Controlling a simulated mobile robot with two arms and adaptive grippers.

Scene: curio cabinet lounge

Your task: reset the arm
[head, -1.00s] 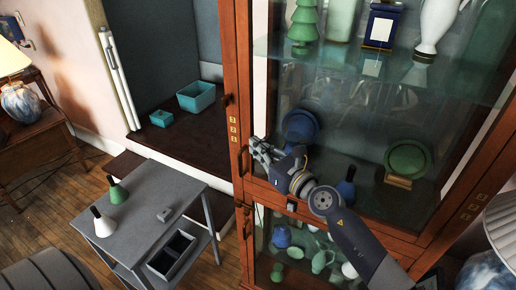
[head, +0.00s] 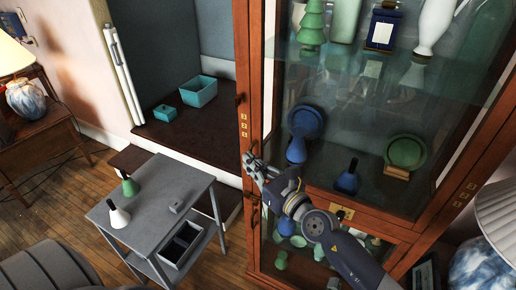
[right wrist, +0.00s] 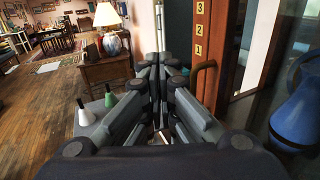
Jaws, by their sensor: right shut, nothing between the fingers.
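My right gripper (head: 249,158) is in front of the lower left part of the wooden cabinet frame (head: 245,75). Its arm reaches up from the bottom right of the head view. The gripper is shut and empty; its closed fingers also show in the right wrist view (right wrist: 161,62), pointing out toward the room, left of the cabinet edge and its handle (right wrist: 206,68). I cannot tell whether the fingers touch the frame. My left gripper is not in view.
A grey cart (head: 160,190) carries a green bottle (head: 130,187) and a white bottle (head: 118,216). Teal boxes (head: 199,92) sit in the alcove. A lamp (head: 490,235) stands right.

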